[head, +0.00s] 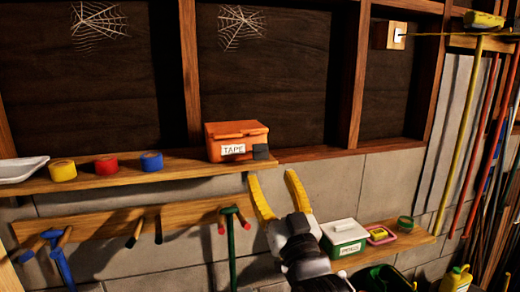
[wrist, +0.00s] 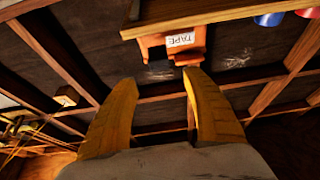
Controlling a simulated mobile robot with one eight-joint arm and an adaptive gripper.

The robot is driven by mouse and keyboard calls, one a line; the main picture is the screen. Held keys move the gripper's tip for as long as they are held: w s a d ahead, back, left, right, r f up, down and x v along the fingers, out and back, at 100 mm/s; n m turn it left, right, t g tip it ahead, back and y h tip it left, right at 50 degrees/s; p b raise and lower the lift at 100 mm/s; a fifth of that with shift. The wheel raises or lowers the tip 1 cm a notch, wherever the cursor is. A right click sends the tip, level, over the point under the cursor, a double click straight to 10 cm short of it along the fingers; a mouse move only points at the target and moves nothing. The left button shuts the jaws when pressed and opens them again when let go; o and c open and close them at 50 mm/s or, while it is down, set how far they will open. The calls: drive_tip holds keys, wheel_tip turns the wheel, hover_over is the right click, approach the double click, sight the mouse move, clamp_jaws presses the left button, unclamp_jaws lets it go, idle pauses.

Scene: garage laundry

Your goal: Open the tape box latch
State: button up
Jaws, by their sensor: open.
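The orange tape box (head: 237,133) sits on the upper wooden shelf with its lid down. A white label reading TAPE (head: 233,149) is on its front. A dark grey latch (head: 261,152) shows at the front right corner of the box. My gripper (head: 271,178) is open and empty, its yellow fingers pointing up, just below and right of the box. The fingers look apart from the box.
Yellow, red and blue tape rolls (head: 106,164) and a white tray (head: 20,168) are on the upper shelf (head: 130,176). Tools hang below it. A green box with a white lid (head: 343,236) stands on a lower shelf right of my gripper. Long poles (head: 460,130) stand at the right.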

sight(261, 154)
drive_tip(key=p+x, duration=0.2)
drive_tip(key=x, duration=0.7)
drive_tip(key=shift+w+f, duration=0.15)
drive_tip(key=shift+w, duration=0.05)
